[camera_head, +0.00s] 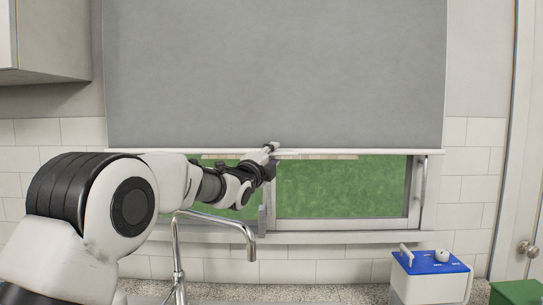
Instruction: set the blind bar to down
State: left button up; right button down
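The grey roller blind (275,75) hangs over the upper part of the window. Its white bottom bar (380,152) runs level across the window, with an open strip of glass and green grass below it. My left gripper (271,148) reaches in from the left, and its fingers are at the middle of the bar, overlapping it in the view. I cannot tell whether the fingers grip the bar, only touch it or are just in front of it. My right gripper is not in view.
A curved metal faucet (248,240) stands below the window, near my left arm. A white and blue device (430,265) sits on the right of the speckled counter (320,293). A green box edge (515,292) is at the lower right. A cabinet (45,40) hangs upper left.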

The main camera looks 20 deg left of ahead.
pick_arm(q)
jog(key=shift+w, duration=0.1)
jog(key=v, duration=1.2)
jog(key=shift+f, duration=0.15)
